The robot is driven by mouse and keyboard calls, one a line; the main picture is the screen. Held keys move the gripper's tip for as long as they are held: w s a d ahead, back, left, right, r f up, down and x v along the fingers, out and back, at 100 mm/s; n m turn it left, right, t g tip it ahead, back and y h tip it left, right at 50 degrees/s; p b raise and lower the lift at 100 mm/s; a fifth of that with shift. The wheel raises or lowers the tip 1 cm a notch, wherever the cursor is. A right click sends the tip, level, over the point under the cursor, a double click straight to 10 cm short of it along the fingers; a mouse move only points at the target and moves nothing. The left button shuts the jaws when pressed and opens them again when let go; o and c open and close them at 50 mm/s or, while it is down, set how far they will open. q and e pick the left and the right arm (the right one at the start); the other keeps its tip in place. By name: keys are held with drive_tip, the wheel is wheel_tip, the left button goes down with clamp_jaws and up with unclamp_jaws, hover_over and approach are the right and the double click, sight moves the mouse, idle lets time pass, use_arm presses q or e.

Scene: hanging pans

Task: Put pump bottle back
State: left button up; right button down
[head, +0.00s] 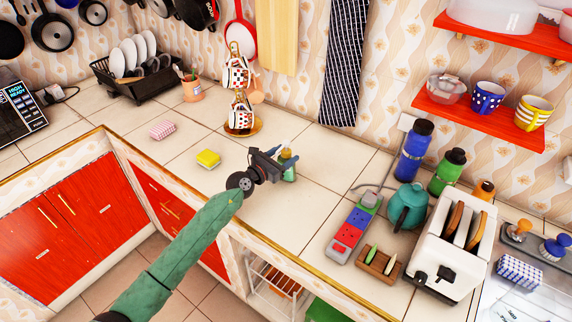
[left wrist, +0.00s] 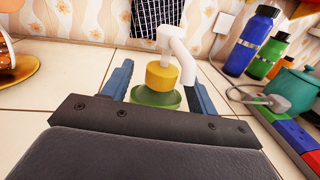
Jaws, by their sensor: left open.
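The pump bottle (head: 289,170) stands upright on the tiled counter in the head view, with a greenish body partly hidden by my gripper. In the left wrist view the pump bottle (left wrist: 162,78) has a white pump head and spout, a yellow collar and a green body. My left gripper (head: 281,164) is low over the counter at the bottle. Its blue-grey fingers (left wrist: 160,88) are open, one on each side of the bottle, with gaps visible between them and it. My right gripper is not in view.
A yellow sponge (head: 208,158) and a cup stand (head: 240,115) are to the left. A power strip (head: 352,232), teal teapot (head: 407,207), bottles and toaster (head: 450,240) stand to the right. A sink area with brushes (head: 553,248) is at far right. Counter around the bottle is clear.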

sight(284, 147)
use_arm(q)
drive_tip(key=shift+w+d, duration=0.35)
drive_tip(key=shift+d, duration=0.1)
clamp_jaws()
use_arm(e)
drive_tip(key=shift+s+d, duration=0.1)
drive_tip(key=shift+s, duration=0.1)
